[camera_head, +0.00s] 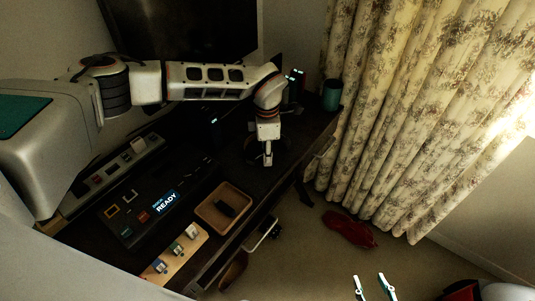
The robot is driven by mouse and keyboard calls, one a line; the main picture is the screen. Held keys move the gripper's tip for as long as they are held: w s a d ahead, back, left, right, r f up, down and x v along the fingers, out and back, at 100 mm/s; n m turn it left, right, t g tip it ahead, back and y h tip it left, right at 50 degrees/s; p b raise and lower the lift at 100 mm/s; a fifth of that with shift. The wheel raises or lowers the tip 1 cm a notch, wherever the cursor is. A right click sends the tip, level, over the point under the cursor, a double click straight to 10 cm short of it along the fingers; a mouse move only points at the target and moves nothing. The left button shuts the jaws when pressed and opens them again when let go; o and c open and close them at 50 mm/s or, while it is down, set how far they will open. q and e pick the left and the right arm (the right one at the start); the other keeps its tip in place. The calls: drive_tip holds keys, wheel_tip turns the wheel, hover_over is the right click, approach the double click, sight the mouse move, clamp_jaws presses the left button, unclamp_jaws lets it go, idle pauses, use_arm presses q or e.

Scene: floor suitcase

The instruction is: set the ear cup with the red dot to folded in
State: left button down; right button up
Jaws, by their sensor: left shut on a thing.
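My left gripper (267,160) points down over the back right part of the dark desk. It is shut on a dark part of what looks like the headphones (285,151), which lie on the desk around and under the fingers. The fingers and the dim light hide most of the headphones. I cannot make out the red dot, or which ear cup is held and how it is folded. What look like the two pale fingers of my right gripper (374,287) show at the bottom edge, spread apart and empty over the floor.
A teal cup (332,95) stands at the desk's back right corner. A wooden tray (205,212) with a dark item, a panel reading READY (128,231) and a wooden board (188,268) are nearer. A red cloth (350,230) lies on the floor before the curtain (395,120).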

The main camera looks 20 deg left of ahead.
use_arm(q)
drive_tip(key=n, duration=0.1)
drive_tip(key=n+p, duration=0.1)
drive_tip(key=a+n, duration=0.1)
drive_tip(key=n, duration=0.1)
drive_tip(key=shift+w, duration=0.4)
drive_tip(key=shift+w+a+n+p, duration=0.1)
drive_tip(key=shift+a+n+p, duration=0.3)
drive_tip(key=shift+n, duration=0.9)
use_arm(e)
drive_tip(key=r, duration=0.3)
drive_tip(key=shift+w, duration=0.25)
use_arm(q)
drive_tip(key=c, duration=1.8)
unclamp_jaws()
drive_tip(key=shift+o, duration=0.2)
use_arm(e)
drive_tip(key=shift+r, duration=0.1)
drive_tip(key=shift+d, duration=0.1)
use_arm(q)
drive_tip(key=shift+w+r, duration=0.1)
drive_tip(key=shift+r, duration=0.25)
wheel_tip(320, 180, up, 11)
